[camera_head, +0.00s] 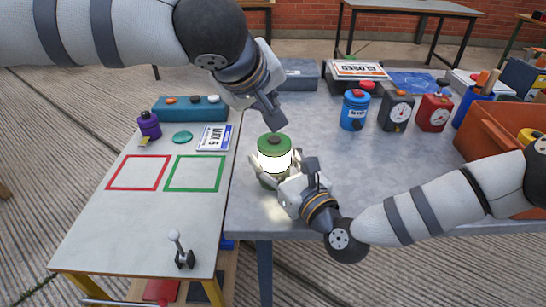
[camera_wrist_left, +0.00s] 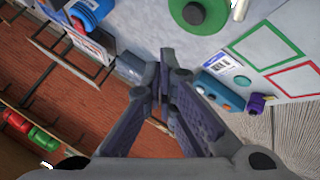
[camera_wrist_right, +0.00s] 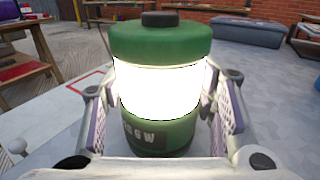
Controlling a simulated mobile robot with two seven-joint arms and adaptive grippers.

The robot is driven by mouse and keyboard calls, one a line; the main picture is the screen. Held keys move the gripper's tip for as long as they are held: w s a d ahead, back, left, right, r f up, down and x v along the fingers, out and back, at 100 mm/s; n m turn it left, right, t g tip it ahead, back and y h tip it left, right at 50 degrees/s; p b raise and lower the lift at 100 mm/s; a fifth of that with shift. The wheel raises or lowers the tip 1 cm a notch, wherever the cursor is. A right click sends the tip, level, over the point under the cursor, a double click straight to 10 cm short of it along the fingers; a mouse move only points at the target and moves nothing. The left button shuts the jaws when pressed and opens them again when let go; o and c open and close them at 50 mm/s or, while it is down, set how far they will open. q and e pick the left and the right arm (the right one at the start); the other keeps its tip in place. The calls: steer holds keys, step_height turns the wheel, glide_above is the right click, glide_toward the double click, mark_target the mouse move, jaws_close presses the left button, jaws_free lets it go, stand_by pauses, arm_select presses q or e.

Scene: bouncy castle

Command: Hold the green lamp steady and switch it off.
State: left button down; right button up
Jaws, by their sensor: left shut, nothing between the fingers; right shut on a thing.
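The green lamp (camera_head: 274,158) stands upright on the grey table near its left front edge. Its middle band glows bright white, and a dark round button (camera_wrist_right: 160,19) sits on its green top. My right gripper (camera_head: 272,178) is shut on the lamp from the front right, with a finger on each side of it in the right wrist view. My left gripper (camera_head: 276,122) is shut and empty, just above and behind the lamp's top, apart from it. The lamp's top also shows in the left wrist view (camera_wrist_left: 200,14).
Behind and right stand a blue canister (camera_head: 354,110), a black dial box (camera_head: 397,111), a red dial box (camera_head: 433,113) and an orange crate (camera_head: 500,150). Grey table is clear right of the lamp.

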mark_target(270, 138)
arm_select(q)
steer(key=shift+f, duration=1.8)
steer(key=shift+f, duration=0.55)
step_height(270, 138, up, 7)
stand_by(0.9)
arm_select(e)
steer(key=o, duration=1.6)
steer(key=shift+c, duration=0.2)
